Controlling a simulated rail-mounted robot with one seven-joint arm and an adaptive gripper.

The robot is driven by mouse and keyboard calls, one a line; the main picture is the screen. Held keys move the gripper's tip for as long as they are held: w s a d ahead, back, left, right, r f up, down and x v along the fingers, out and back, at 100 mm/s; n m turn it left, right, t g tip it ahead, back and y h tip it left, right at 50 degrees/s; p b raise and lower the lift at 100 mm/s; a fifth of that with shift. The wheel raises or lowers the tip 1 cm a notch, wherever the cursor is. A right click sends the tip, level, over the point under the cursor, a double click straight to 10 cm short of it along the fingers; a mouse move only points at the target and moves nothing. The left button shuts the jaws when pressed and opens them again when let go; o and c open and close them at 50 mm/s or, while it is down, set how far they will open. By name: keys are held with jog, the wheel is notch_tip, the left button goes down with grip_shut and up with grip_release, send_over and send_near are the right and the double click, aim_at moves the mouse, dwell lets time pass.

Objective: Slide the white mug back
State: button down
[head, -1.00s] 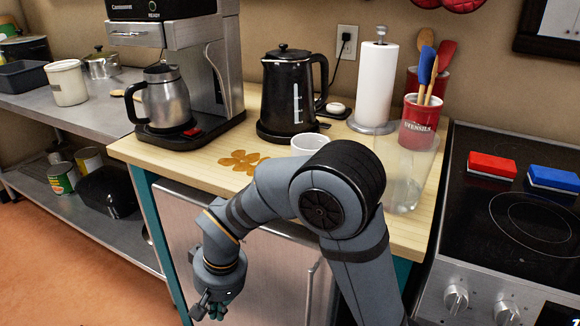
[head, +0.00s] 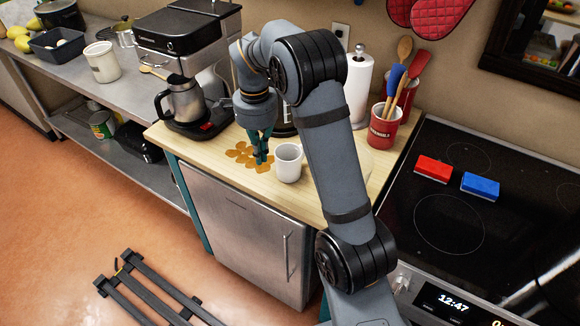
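The white mug (head: 289,164) stands upright on the wooden counter (head: 312,201), near its front edge. My gripper (head: 260,160) points down just left of the mug, low over the counter and above the orange flower-shaped mat (head: 240,153). Its teal fingers look close together, but the spacing between them is too small to read. Nothing shows between them. I cannot tell whether the fingers touch the mug's left side.
The coffee maker (head: 180,35) with its steel carafe (head: 185,101) stands left. My arm mostly hides the black kettle (head: 284,128) behind the mug. The red utensil crock (head: 384,127) is right, beside the stove (head: 450,210) with red (head: 434,168) and blue (head: 481,186) sponges.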

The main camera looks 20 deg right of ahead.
send_over(260, 189)
notch_tip(260, 189, down, 4)
notch_tip(260, 189, down, 7)
jog(key=shift+w+r+p, duration=0.1)
jog(key=shift+r+p, duration=0.05)
jog(key=shift+p, duration=0.65)
jog(key=d+p, duration=0.1)
jog(key=w+d+p, duration=0.1)
jog(key=d, duration=0.1)
jog(key=shift+w+r, duration=0.1)
jog(key=shift+r, duration=0.1)
jog(key=shift+d, duration=0.35)
jog(key=shift+f, duration=0.1)
jog(key=shift+w, duration=0.1)
